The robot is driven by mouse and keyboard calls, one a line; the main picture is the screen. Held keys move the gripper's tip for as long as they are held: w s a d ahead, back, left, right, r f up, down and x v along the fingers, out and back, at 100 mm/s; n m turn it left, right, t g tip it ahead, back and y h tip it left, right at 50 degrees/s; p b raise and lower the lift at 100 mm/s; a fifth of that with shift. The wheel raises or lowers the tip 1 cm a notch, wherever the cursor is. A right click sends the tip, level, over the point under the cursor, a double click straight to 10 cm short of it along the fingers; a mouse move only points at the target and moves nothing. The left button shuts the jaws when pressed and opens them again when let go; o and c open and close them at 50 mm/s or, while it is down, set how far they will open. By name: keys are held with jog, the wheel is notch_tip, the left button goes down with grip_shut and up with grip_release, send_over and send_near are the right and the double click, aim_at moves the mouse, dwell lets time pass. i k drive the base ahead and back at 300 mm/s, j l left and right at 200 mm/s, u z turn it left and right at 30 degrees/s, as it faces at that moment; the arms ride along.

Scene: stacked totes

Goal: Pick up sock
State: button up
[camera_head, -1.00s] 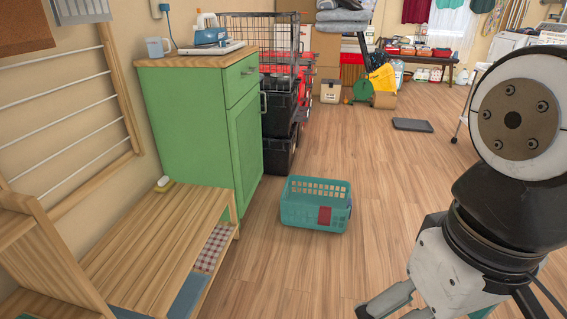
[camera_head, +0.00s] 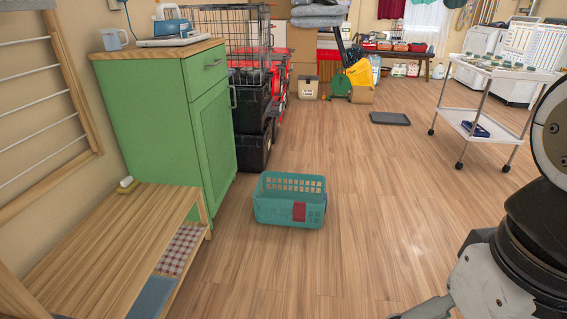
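I cannot make out a sock for certain in the head view. A teal laundry basket (camera_head: 275,211) with a dark red patch on its front stands upright on the wood floor near the middle. Its inside is mostly hidden by its front wall. My gripper (camera_head: 425,309) shows only in part at the bottom right, cut off by the frame edge. It is apart from the basket, to its right and nearer to me. Whether its fingers are open or shut does not show.
A slatted wooden bench (camera_head: 110,235) and a green cabinet (camera_head: 160,125) line the left. Black crates (camera_head: 253,150) stand behind the cabinet. A white wheeled cart (camera_head: 505,73) is at the right, and a dark tray (camera_head: 390,118) lies on the floor.

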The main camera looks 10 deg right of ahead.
aim_at(299, 210)
jog(key=i+l+u, duration=0.25)
jog(key=i, duration=0.4)
jog(key=i+l+u, duration=0.25)
jog(key=i, duration=0.4)
jog(key=i+l+u, duration=0.2)
jog(key=i+l, duration=0.35)
